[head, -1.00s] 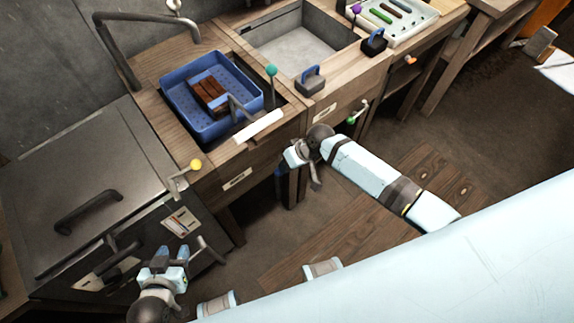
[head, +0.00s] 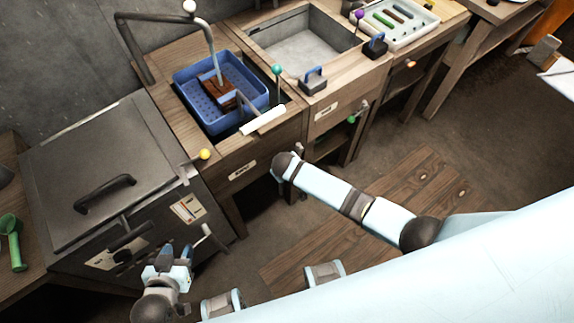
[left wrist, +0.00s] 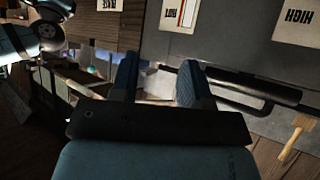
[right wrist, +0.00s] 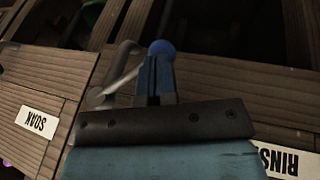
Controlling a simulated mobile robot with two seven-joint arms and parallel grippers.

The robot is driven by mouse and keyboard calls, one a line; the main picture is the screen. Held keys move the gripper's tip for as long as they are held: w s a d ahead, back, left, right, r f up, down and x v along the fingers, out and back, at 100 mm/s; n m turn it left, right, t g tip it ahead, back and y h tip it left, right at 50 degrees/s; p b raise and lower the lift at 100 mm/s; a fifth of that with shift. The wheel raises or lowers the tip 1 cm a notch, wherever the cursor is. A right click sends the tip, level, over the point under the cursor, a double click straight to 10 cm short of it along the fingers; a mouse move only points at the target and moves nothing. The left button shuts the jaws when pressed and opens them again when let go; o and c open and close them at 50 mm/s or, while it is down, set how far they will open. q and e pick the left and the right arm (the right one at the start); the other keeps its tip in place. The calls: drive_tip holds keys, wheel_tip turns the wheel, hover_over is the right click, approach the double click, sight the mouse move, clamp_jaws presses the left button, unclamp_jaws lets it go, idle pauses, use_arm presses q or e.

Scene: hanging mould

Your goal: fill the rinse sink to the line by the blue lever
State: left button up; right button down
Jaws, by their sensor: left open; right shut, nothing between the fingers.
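The rinse sink (head: 286,98) is the left basin, with a blue perforated basket (head: 190,105) in it. A grey streak (head: 211,62), apparently running water, drops from the spout into the basket. The fill line and water level cannot be made out. The blue lever knob (right wrist: 161,47) shows in the right wrist view, just beyond the tips of my right gripper (right wrist: 155,75). That gripper is shut and empty; contact with the knob is unclear. It is hidden behind its wrist in the head view. My left gripper (head: 177,252) is open and empty before the metal cabinet.
A RINSE label (right wrist: 278,161) and a SOAK label (right wrist: 38,121) mark the fronts. A yellow-knobbed lever (head: 204,154), a teal-knobbed lever (head: 277,70) and a green-knobbed lever (head: 352,119) stand nearby. The metal cabinet (head: 75,215) is at left. The second basin (head: 305,50) looks empty.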

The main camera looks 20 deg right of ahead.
drive_tip(key=shift+d+f+t+h+b, duration=0.2)
drive_tip(key=shift+f+t+h+b, duration=0.3)
drive_tip(key=shift+f+h, duration=0.3)
drive_tip(key=shift+w+d+f+n+h+b, duration=0.15)
drive_tip(key=shift+d+f+n+h+b, duration=0.2)
drive_tip(key=shift+f+h+b, duration=0.4)
use_arm(q)
drive_tip(key=shift+n, duration=0.4)
drive_tip(key=f+b, duration=0.4)
drive_tip(key=f, duration=0.1)
drive_tip(key=shift+w+d+f, duration=0.25)
use_arm(e)
drive_tip(key=h, duration=0.1)
drive_tip(key=d+t+h, duration=0.1)
drive_tip(key=w+d+f+t+h, duration=0.1)
drive_tip(key=shift+d+n+h, duration=0.25)
drive_tip(key=shift+n, duration=0.1)
use_arm(q)
drive_tip(key=shift+d+f+g+b, duration=0.1)
drive_tip(key=shift+g+b, duration=0.2)
use_arm(e)
drive_tip(key=shift+d, duration=0.1)
drive_tip(key=shift+d, duration=0.1)
use_arm(q)
drive_tip(key=shift+s+a, duration=0.1)
drive_tip(key=shift+a, duration=0.2)
